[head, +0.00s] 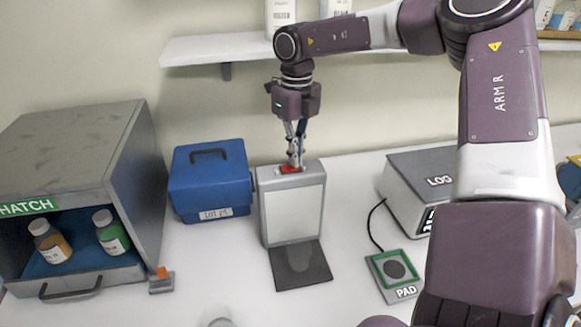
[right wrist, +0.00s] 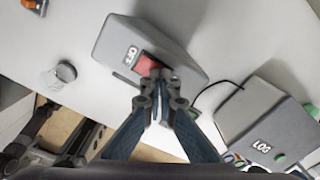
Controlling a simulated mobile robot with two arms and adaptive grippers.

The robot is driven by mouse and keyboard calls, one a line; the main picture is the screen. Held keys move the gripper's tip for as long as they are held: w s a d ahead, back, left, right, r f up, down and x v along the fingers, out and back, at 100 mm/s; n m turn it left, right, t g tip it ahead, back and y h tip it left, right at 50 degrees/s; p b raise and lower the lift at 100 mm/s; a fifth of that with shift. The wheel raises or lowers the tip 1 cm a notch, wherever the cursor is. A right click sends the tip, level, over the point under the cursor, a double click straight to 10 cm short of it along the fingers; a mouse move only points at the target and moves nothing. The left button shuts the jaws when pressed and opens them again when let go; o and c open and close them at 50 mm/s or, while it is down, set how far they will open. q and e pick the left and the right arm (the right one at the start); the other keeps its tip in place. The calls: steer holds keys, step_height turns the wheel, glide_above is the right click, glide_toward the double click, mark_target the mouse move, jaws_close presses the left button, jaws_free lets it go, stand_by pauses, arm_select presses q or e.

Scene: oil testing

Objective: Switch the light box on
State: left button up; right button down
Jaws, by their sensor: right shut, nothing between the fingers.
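The light box (head: 293,212) is a grey case with a pale front panel, upright on the table near the middle of the head view. Its panel looks dull, with no clear glow. A red switch (head: 289,169) sits on its top; in the right wrist view the red switch (right wrist: 147,63) is partly hidden by my fingertips. My right gripper (head: 296,163) points down over the box top, shut and empty, its tips at the switch. It also shows in the right wrist view (right wrist: 160,78); contact is hard to tell. My left gripper is not in view.
A blue case (head: 209,181) stands left of the box, with a hatch cabinet (head: 75,140) holding two bottles beyond it. A dark mat (head: 299,264) lies in front. A LOG device (head: 412,187) and a PAD (head: 395,272) are at the right. A shelf (head: 225,48) hangs above.

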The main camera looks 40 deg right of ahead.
steer(key=shift+f, duration=0.25)
steer(key=shift+r, duration=0.15)
steer(key=shift+r+p, duration=1.8)
steer(key=shift+r, duration=1.6)
steer(key=shift+f, duration=0.1)
